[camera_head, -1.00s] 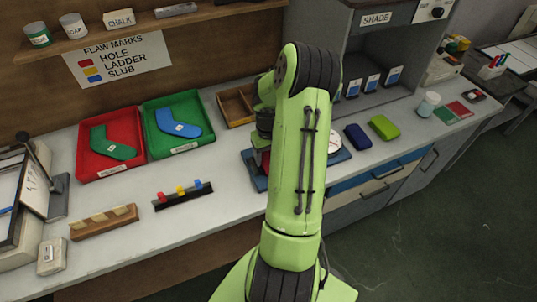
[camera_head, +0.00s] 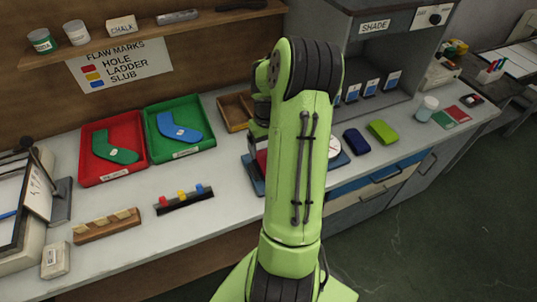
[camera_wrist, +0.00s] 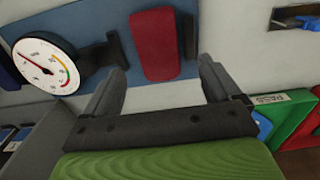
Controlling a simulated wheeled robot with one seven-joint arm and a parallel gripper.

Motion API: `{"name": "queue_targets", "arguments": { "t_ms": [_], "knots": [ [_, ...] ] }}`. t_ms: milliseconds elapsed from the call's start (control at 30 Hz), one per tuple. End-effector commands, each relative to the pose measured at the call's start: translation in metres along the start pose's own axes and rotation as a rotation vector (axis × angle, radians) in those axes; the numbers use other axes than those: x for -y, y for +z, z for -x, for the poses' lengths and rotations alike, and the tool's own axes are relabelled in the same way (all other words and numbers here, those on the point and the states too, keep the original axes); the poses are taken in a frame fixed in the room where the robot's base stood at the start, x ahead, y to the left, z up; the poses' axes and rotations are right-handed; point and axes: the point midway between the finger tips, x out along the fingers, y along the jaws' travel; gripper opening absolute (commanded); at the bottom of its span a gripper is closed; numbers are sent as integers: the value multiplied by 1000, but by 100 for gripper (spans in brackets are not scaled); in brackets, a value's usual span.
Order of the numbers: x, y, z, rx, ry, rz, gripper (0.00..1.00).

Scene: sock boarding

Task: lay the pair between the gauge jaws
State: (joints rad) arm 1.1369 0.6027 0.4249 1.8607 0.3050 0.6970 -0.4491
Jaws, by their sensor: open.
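The red folded pair (camera_wrist: 153,45) lies on the blue gauge plate (camera_wrist: 95,12) in the wrist view. It lies between two dark gauge jaws, with a small gap to the left jaw (camera_wrist: 116,48) and close beside the right jaw (camera_wrist: 188,35). The round white gauge dial (camera_wrist: 45,64) sits left of it. My gripper (camera_wrist: 161,67) is open, its fingers apart and empty, just short of the pair's near end. In the head view my arm hides most of the gauge; a bit of the pair (camera_head: 262,160) and the dial (camera_head: 334,147) show.
A red tray (camera_head: 84,150) with a green sock and a green tray (camera_head: 190,108) with a blue sock stand left of the gauge. A wooden box (camera_head: 233,108) is behind it. A dark blue item (camera_head: 356,141) and a lime item (camera_head: 383,131) lie to the right.

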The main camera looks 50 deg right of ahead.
Motion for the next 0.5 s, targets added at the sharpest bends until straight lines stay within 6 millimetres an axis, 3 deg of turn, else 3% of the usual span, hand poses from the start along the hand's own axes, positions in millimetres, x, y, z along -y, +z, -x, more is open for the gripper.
{"name": "queue_targets", "arguments": {
  "t_ms": [33, 200, 500],
  "knots": [
    [-1, -1, 17, -4, 5, -2, 90],
    [-1, 0, 47, -1, 3, -3, 90],
    [5, 1, 61, -5, 12, 9, 90]
  ]
}}
